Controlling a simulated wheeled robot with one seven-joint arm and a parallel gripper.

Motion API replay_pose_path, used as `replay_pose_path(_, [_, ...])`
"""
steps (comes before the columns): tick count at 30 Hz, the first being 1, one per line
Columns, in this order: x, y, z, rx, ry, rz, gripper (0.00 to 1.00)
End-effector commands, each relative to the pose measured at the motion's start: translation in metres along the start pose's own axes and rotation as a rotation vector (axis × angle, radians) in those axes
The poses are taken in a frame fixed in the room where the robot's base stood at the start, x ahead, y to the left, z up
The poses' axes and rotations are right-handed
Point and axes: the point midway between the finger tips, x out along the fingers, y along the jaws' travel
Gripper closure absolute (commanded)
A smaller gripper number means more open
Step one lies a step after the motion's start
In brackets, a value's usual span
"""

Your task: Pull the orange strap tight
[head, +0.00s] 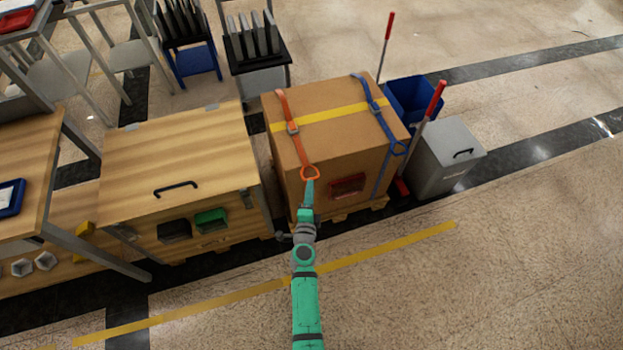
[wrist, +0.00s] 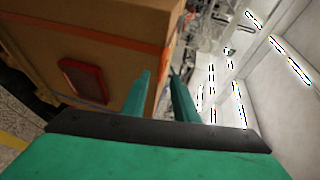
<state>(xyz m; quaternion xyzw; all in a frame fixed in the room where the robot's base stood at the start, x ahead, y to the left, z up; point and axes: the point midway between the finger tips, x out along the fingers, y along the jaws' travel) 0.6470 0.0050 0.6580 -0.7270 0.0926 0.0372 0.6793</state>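The orange strap (head: 298,148) runs over the top of a large cardboard box and down its front edge, through a buckle (head: 293,128). It ends in an orange pull ring (head: 310,173) at the box's upper front edge. My gripper (head: 310,183) is at the lower side of this ring, fingers pointing at the box; I cannot tell whether they touch it. In the wrist view the two green fingers (wrist: 160,75) stand apart with a gap between their tips, and no ring is clear between them. An orange band crosses the box there.
The box (head: 345,150) stands on a pallet and carries a blue strap (head: 378,115) and yellow tape. A wooden cabinet (head: 180,150) is close on the left. A grey bin (head: 450,160) and red-handled poles are on the right. The floor in front is clear.

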Motion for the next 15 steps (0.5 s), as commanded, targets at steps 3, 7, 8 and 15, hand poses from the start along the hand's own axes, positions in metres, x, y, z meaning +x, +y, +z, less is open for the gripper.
replay_pose_path(3, [0.022,-0.001,0.000,0.000,0.000,-0.001,0.73])
replay_pose_path(7, [0.040,-0.001,0.000,-0.002,0.000,0.000,0.73])
replay_pose_path(8, [0.043,-0.001,0.000,-0.001,0.000,-0.001,0.73])
replay_pose_path(15, [0.060,0.000,0.000,-0.001,0.000,0.000,0.73])
